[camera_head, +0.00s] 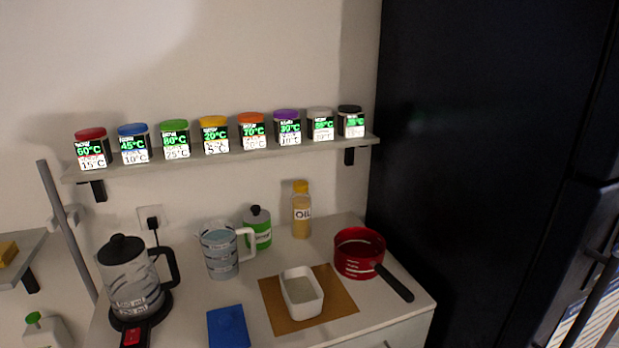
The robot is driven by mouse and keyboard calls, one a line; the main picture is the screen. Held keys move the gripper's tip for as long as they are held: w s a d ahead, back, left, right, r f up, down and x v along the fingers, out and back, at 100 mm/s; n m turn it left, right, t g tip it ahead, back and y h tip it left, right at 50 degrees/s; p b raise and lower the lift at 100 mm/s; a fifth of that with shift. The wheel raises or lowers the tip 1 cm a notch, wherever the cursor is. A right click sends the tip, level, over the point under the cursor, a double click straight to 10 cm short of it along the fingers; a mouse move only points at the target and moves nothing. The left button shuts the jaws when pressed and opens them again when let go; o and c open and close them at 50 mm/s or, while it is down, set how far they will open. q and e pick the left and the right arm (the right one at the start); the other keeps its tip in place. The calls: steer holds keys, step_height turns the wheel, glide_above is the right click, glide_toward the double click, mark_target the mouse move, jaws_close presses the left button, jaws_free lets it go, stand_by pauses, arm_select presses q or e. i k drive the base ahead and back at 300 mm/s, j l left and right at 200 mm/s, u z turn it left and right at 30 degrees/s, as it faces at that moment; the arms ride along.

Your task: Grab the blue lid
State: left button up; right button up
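The blue lid (132,128) sits on top of the second spice dispenser from the left (134,148), on the wall shelf. That dispenser stands upright and shows green and black digits on its front. It is between the red-lidded dispenser (92,152) and the green-lidded dispenser (175,142), with small gaps on both sides. Neither of my grippers shows in the head view.
The shelf (200,163) carries several more dispensers with differently coloured lids. Below it, the counter holds a kettle (132,280), a measuring jug (219,252), an oil bottle (301,212), a red saucepan (359,254), a white dish (301,292) and a flat blue object (228,328).

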mark_target(227, 326)
steer(key=i+u, duration=0.15)
steer(key=u, duration=0.25)
steer(key=i+j+u, duration=0.1)
steer(key=u, duration=0.3)
steer(key=i+l+u, duration=0.1)
steer(key=i+u, duration=0.15)
steer(key=u, duration=0.15)
